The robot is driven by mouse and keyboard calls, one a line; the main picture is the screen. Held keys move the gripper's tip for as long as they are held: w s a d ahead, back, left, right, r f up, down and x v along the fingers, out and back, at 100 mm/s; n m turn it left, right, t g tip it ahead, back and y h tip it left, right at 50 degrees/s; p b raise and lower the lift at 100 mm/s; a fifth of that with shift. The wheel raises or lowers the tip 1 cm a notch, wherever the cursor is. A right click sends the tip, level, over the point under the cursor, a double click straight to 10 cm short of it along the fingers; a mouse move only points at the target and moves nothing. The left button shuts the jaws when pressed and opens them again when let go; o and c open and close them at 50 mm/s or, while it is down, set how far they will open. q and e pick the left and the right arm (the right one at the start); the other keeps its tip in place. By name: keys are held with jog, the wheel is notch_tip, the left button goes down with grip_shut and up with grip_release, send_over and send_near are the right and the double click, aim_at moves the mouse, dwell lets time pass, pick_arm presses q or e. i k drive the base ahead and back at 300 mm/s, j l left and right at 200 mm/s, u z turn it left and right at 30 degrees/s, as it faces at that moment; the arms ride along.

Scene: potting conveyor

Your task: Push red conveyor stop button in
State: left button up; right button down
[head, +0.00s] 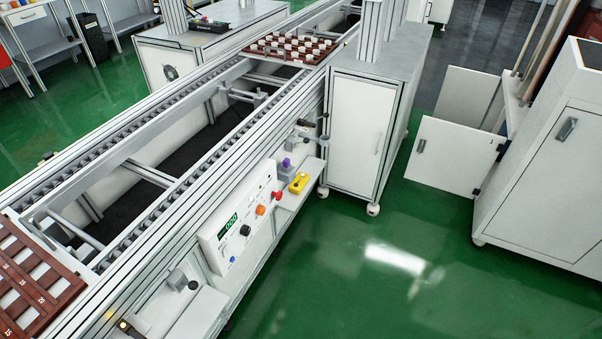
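The red button (277,196) sits at the right end of the white control panel (240,217) on the conveyor's near side. An orange knob or button (260,210) is just left of it, with a black knob (245,230) further left. How far in the red button stands is too small to tell. The conveyor (190,181) runs from lower left to upper right. Neither of my grippers shows in the head view.
A shelf beside the panel carries a yellow item (299,183). A white cabinet (360,125) stands to its right. A dark red rack (35,285) and a loaded tray (290,48) lie on the conveyor. The green floor (370,275) in front is clear.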

aim_at(278, 194)
jog(key=i+l, duration=0.2)
jog(key=l, duration=0.15)
jog(key=i+l+u, duration=0.15)
jog(key=l, duration=0.2)
jog(key=i+l, duration=0.25)
jog(key=l+u, duration=0.05)
jog(key=l, duration=0.05)
